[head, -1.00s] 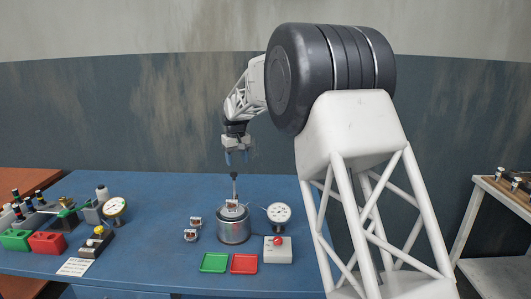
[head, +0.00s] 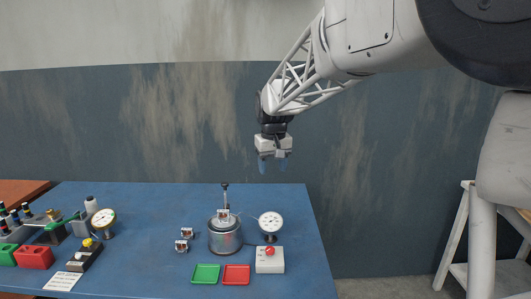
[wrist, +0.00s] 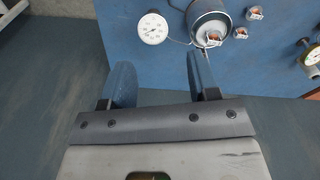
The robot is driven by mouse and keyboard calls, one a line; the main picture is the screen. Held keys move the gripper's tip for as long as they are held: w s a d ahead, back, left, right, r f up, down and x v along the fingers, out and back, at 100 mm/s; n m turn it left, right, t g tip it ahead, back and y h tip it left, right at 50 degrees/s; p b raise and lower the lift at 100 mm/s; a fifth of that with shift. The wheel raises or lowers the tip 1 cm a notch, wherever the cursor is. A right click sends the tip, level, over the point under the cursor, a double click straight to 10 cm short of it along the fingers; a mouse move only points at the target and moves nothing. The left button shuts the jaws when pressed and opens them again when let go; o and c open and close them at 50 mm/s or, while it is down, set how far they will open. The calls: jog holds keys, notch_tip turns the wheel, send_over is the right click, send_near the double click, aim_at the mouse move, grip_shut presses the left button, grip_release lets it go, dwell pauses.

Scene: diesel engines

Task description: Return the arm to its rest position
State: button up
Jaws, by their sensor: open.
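My gripper (head: 273,163) hangs pointing down in the head view, above and behind the back right part of the blue table (head: 150,215). Its two blue fingers are apart with nothing between them. In the wrist view my gripper (wrist: 160,85) shows both fingers spread, with the table's edge and the floor beyond them. A metal pot (head: 225,237) with an upright rod stands on the table, lower than the gripper and to its left; the pot also shows in the wrist view (wrist: 205,20). A small part sits on the pot's top.
A dial gauge (head: 271,223) and a box with a red button (head: 270,259) stand right of the pot. Green (head: 205,274) and red (head: 237,274) trays lie in front. Two small parts (head: 184,240) lie left of it. A white-legged stand (head: 452,235) is at right.

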jog(key=s+d+f+m, duration=0.1)
jog(key=s+d, duration=0.4)
jog(key=s, duration=0.9)
jog(key=s+d+f+m+t, duration=0.1)
jog(key=s+d+f, duration=0.3)
jog(key=s, duration=1)
jog(key=s+d+f+m, duration=0.1)
jog(key=s+d+f, duration=0.2)
jog(key=s+d, duration=0.4)
jog(key=s, duration=0.8)
jog(key=shift+d+f+m+t, duration=0.2)
jog(key=shift+m+t, duration=0.1)
jog(key=shift+m, duration=0.1)
